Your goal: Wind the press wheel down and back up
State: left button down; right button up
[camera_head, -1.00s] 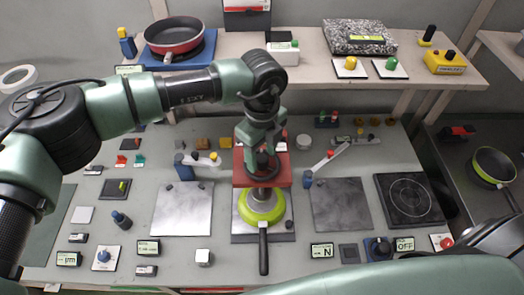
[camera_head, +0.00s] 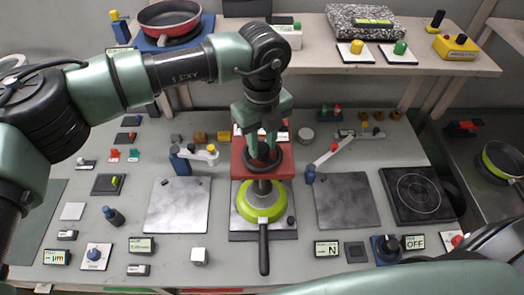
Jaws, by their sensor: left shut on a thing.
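The press has a red head block (camera_head: 282,160) with a dark round wheel (camera_head: 262,163) on top. Its dark shaft (camera_head: 262,186) reaches down to a lime-green pan (camera_head: 252,215) on the press plate. The pan's black handle (camera_head: 264,250) points toward me. My left gripper (camera_head: 263,152) points down from above and is shut on the wheel; the fingers hide part of it. My right arm (camera_head: 370,282) crosses the lower right corner, but its gripper is out of view.
Bare metal plates lie left (camera_head: 178,206) and right (camera_head: 333,200) of the press, each near a small pivoting arm. A black hob (camera_head: 416,195) is farther right. A display reading N (camera_head: 327,248) stands in front. A shelf at the back holds a red pan (camera_head: 170,19).

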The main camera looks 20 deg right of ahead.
pick_arm(q)
jog(key=m+b, duration=0.3)
jog(key=b, duration=0.1)
jog(key=m+b, duration=0.2)
jog(key=shift+f+m+b, duration=0.25)
jog(key=shift+m+b, duration=0.05)
jog(key=shift+b, duration=0.1)
jog(key=shift+r+m+b, duration=0.1)
jog(key=shift+m+b, duration=0.6)
jog(key=shift+m, duration=0.2)
jog(key=m+b, duration=0.2)
jog(key=m, duration=0.1)
jog(key=shift+r+m, duration=0.1)
jog(key=shift+m, duration=0.3)
jog(key=m+b, duration=0.1)
jog(key=m, duration=0.7)
jog(key=shift+r+b, duration=0.1)
jog(key=shift+b, duration=0.25)
jog(key=m, duration=0.4)
jog(key=shift+m, duration=0.3)
jog(key=m, duration=0.4)
jog(key=shift+r, duration=0.1)
jog(key=m, duration=0.4)
jog(key=shift+m+p, duration=0.3)
